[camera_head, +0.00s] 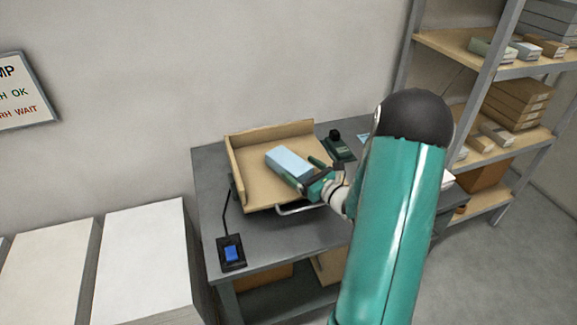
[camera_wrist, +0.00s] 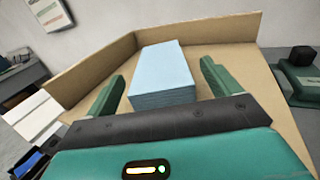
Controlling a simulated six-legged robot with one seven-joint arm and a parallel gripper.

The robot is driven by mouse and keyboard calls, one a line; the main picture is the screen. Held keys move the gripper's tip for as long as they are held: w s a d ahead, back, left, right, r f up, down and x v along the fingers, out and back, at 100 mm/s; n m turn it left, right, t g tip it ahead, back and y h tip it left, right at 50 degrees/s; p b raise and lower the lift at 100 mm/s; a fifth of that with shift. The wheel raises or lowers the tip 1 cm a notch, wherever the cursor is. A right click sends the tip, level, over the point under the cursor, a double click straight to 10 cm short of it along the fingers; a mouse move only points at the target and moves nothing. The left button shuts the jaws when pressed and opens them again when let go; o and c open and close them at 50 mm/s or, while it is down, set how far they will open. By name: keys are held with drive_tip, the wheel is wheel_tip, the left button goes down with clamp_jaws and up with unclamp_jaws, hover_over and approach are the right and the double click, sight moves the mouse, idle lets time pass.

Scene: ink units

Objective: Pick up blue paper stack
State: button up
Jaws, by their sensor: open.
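The blue paper stack (camera_head: 289,160) is a light-blue block lying in a tan tray with raised walls (camera_head: 240,172) on a grey table. In the wrist view the stack (camera_wrist: 162,72) stands just ahead of and between the two green fingers. My gripper (camera_head: 304,177) is at the tray's near right side, close to the stack. In the wrist view my gripper (camera_wrist: 162,86) is open, with a gap on each side of the stack. The lower near part of the stack is partly hidden by the gripper body.
A dark green device with a black knob (camera_head: 338,146) stands right of the tray. A small device with a blue screen (camera_head: 232,252) is at the table's front left. White stacks (camera_head: 145,255) stand left of the table. Shelves with boxes (camera_head: 515,100) are at the right.

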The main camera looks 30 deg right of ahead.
sight(294, 163)
drive_tip(key=w, duration=0.4)
drive_tip(key=shift+a, duration=0.3)
drive_tip(key=c, duration=1.5)
drive_tip(key=shift+o, duration=0.2)
drive_tip(key=shift+r, duration=0.1)
drive_tip(key=shift+r, duration=0.5)
wheel_tip(294, 163, up, 2)
drive_tip(key=shift+s+r, duration=0.1)
drive_tip(key=shift+r, duration=0.1)
drive_tip(key=s+r, duration=0.1)
drive_tip(key=r, duration=0.1)
drive_tip(key=s+a+r, duration=0.1)
drive_tip(key=s+r, duration=0.1)
drive_tip(key=s+a+r, duration=0.1)
drive_tip(key=s+r, duration=0.1)
drive_tip(key=shift+a, duration=0.1)
drive_tip(key=s+a+r, duration=0.3)
drive_tip(key=s, duration=0.4)
drive_tip(key=shift+s+a+r, duration=0.2)
drive_tip(key=shift+s+a, duration=0.05)
drive_tip(key=shift+s, duration=0.15)
